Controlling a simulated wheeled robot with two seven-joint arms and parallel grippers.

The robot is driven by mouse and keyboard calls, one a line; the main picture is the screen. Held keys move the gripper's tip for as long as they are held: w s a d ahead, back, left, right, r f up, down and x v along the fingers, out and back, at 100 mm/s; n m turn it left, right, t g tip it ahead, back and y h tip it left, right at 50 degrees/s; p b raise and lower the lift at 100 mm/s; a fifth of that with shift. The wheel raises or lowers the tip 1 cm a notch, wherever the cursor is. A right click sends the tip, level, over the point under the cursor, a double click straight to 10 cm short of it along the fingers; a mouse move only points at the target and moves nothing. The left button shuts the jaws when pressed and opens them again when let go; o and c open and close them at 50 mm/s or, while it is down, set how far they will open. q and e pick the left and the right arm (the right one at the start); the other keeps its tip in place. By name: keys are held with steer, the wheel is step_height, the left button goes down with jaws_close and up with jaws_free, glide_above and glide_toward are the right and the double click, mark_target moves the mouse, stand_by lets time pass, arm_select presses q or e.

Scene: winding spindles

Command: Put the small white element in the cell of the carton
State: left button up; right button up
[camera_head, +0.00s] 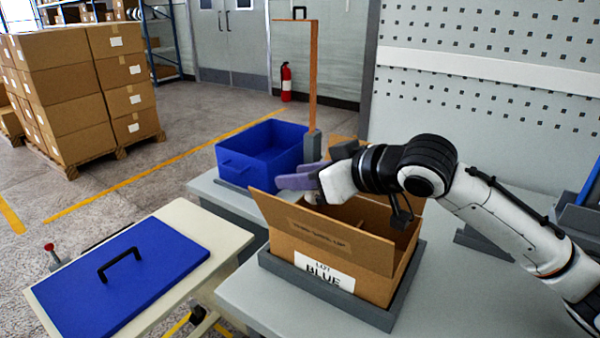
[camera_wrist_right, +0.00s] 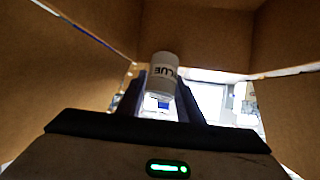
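The carton (camera_head: 335,245) is an open brown box with raised flaps and a white "LOT BLUE" label, standing in a grey tray on the table. My right gripper (camera_head: 300,180) reaches over its open top from the right. In the right wrist view the small white element (camera_wrist_right: 163,74), a short cylinder lettered "BLUE", is between the fingertips of the right gripper (camera_wrist_right: 162,98), which looks shut on it. Brown carton walls surround it in that view. The cells inside the carton are hidden in the head view by the front flap and my gripper. My left gripper is not in view.
A blue bin (camera_head: 262,152) stands behind the carton, with an upright orange-brown post (camera_head: 313,75) beside it. A side table with a blue lid (camera_head: 120,275) is at the front left.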

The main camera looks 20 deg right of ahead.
steer(key=shift+o, duration=0.7)
steer(key=shift+r, duration=0.1)
steer(key=shift+r, duration=0.25)
steer(key=v, duration=1.2)
